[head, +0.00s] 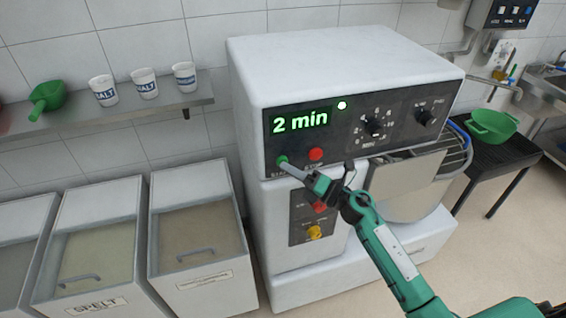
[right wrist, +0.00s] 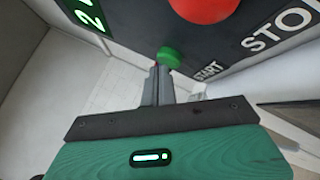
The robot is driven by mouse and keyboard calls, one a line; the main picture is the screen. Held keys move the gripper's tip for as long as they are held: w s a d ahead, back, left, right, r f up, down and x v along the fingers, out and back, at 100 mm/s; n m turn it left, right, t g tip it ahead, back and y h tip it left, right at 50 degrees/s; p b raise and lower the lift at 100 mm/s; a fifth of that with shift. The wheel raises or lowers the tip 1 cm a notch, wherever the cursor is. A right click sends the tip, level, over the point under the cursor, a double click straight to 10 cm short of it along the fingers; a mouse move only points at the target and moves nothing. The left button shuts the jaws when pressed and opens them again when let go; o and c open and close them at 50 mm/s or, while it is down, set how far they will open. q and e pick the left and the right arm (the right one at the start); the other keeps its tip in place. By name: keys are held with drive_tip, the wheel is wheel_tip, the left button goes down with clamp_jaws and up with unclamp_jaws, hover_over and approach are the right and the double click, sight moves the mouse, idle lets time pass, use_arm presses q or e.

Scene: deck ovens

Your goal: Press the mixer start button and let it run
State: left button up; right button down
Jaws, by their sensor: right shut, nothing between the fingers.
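The white mixer (head: 330,70) stands in the middle of the head view. Its dark panel shows "2 min" in green on the display (head: 300,121), with a lit lamp (head: 342,105) above. The green start button (head: 282,160) sits at the panel's lower left, beside the red stop button (head: 316,154). My right gripper (head: 290,169) is shut and empty, its fingertips at the start button. In the right wrist view the fingertips (right wrist: 160,72) meet the lower edge of the green button (right wrist: 169,57); whether it is pushed in I cannot tell. My left gripper is not in view.
A metal shelf (head: 120,118) with a green scoop (head: 47,96) and white cups is at the left, above lidded flour bins (head: 195,235). The mixer bowl (head: 415,190) is right of my gripper.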

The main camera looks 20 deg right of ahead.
drive_tip(key=shift+s, duration=0.65)
drive_tip(key=s, duration=0.5)
drive_tip(key=shift+d+p, duration=0.15)
drive_tip(key=shift+p, duration=0.2)
idle(0.3)
